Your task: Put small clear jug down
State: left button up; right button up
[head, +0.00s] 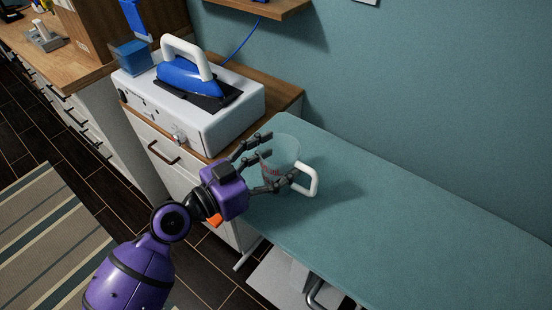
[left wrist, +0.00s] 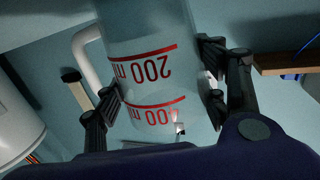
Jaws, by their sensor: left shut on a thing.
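The small clear jug (head: 284,148) is see-through with a white handle on its right side. It is over the left end of the teal ironing board (head: 400,230); I cannot tell whether its base touches the board. My left gripper (head: 280,158) is shut on the jug, with fingers on either side of its body. In the left wrist view the jug (left wrist: 150,40) shows red volume marks between the fingers of the gripper (left wrist: 162,98), and the white handle is at left. My right gripper is not in view.
A white steam station (head: 190,122) with a blue iron (head: 190,78) stands on the wood-topped cabinet behind the board's left end. A blue box (head: 132,56) is next to it. A wooden shelf (head: 262,8) is on the wall. The board is clear to the right.

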pick_arm(q)
jog(key=o, duration=1.2)
jog(key=shift+f, duration=0.2)
jog(key=o, duration=0.4)
jog(key=shift+r, duration=0.1)
jog(key=shift+o, duration=0.2)
